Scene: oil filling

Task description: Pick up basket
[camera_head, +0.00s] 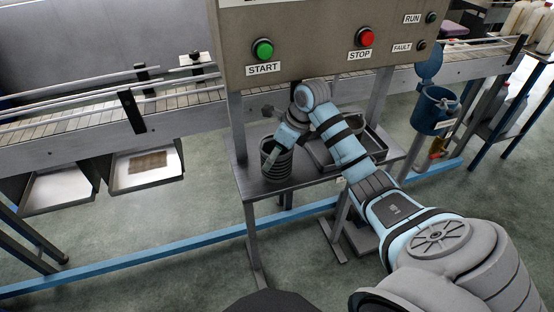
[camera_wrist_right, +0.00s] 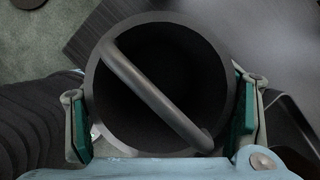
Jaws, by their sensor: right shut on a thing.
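The basket (camera_head: 275,171) is a dark grey ribbed cylinder with an open top, at the left end of a small metal table (camera_head: 257,189) in the head view. It looks upright; I cannot tell whether its base touches the tabletop. My right gripper (camera_head: 283,148) reaches down onto it from above and partly hides its rim. In the right wrist view the basket's round mouth (camera_wrist_right: 175,75) sits between the green-padded fingers of my right gripper (camera_wrist_right: 162,118), shut on its sides. A bar handle crosses the mouth diagonally. My left gripper is not in view.
A metal tray (camera_head: 375,143) lies on the table right of the basket. A control panel (camera_head: 310,45) with green and red buttons overhangs the table. A conveyor (camera_head: 80,127) runs behind.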

